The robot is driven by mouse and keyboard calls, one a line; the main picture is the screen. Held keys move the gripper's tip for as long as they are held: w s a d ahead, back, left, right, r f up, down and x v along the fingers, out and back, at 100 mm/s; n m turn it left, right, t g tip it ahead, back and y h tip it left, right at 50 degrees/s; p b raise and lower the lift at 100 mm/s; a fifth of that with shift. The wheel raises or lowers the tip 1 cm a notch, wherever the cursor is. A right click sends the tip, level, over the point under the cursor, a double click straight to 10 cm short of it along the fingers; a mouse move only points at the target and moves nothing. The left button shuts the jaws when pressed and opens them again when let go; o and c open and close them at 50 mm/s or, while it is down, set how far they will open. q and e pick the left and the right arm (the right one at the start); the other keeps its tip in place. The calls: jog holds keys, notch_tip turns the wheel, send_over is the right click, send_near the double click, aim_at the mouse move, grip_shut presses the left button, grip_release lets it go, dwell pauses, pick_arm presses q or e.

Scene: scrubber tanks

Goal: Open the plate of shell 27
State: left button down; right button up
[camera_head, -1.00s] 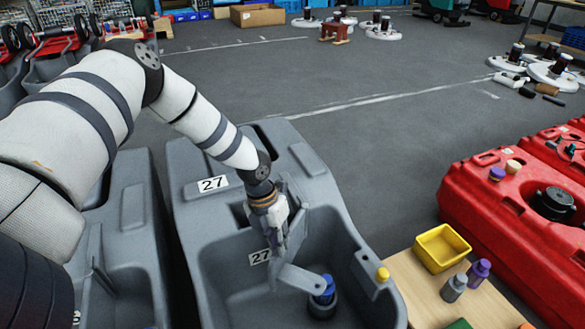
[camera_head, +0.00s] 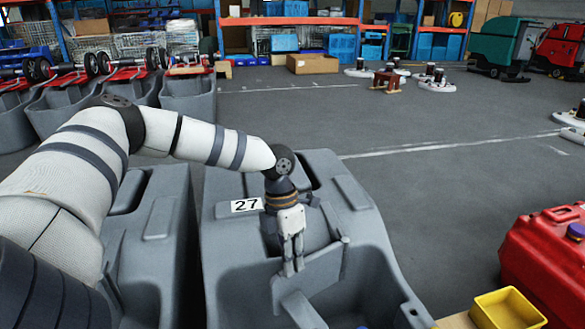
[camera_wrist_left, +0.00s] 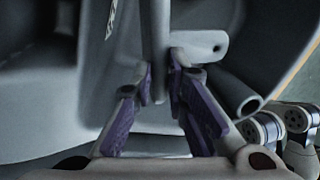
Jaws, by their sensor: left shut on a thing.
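Shell 27 is the grey open tank (camera_head: 375,215) with a white "27" label (camera_head: 246,205) on its top. Its grey plate (camera_head: 322,268) stands upright in the opening, with a round post at its right end. My left gripper (camera_head: 290,272) points down and is shut on the plate's edge. In the left wrist view, the purple-padded fingers (camera_wrist_left: 160,85) close on both sides of the plate's thin upright edge (camera_wrist_left: 155,40). Part of a label and a tab with a hole show beside it. The fingers hide part of the plate.
Another grey tank (camera_head: 145,240) stands close on the left, under my left arm. A yellow bin (camera_head: 507,310) and a red tank (camera_head: 550,262) are at the right. The floor behind shell 27 is open, with shelves (camera_head: 290,22) at the back.

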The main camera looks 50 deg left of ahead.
pick_arm(q)
jog(key=c, duration=1.6)
grip_release()
jog(key=r, duration=0.4)
jog(key=a+r, duration=0.1)
jog(key=r, duration=0.3)
jog(key=a+r, duration=0.1)
jog(key=r, duration=0.3)
jog(key=shift+w+a, duration=0.1)
jog(key=shift+a, duration=0.1)
jog(key=shift+f, duration=0.1)
